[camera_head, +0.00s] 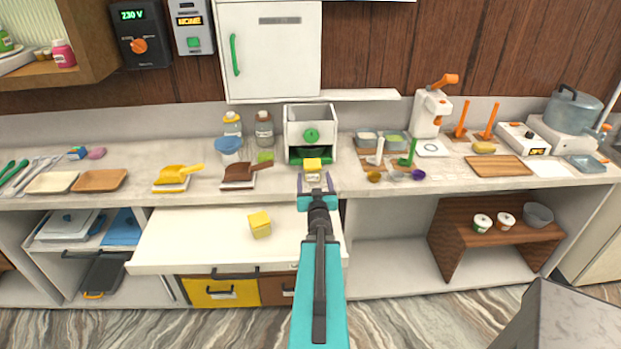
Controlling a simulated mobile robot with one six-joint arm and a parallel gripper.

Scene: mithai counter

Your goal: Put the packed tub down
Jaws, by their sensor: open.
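My gripper (315,186) is at the front edge of the counter, below the green-and-white dispenser. Its two fingers are spread apart. A small block-shaped thing with a yellow top and a pale, marked front (312,169) stands on the counter just beyond and between the fingertips. I cannot tell whether the fingers touch it. A similar yellow block (260,225) sits slightly turned on the white pulled-out surface. Two small round tubs with green (482,224) and reddish-brown (505,222) markings stand in the wooden shelf at the lower right. I cannot tell which thing is the packed tub.
The green-fronted white dispenser (311,133) stands right behind the fingertips. Small spoons (396,176) lie close on the right. The white pulled-out surface (190,238) has much free room.

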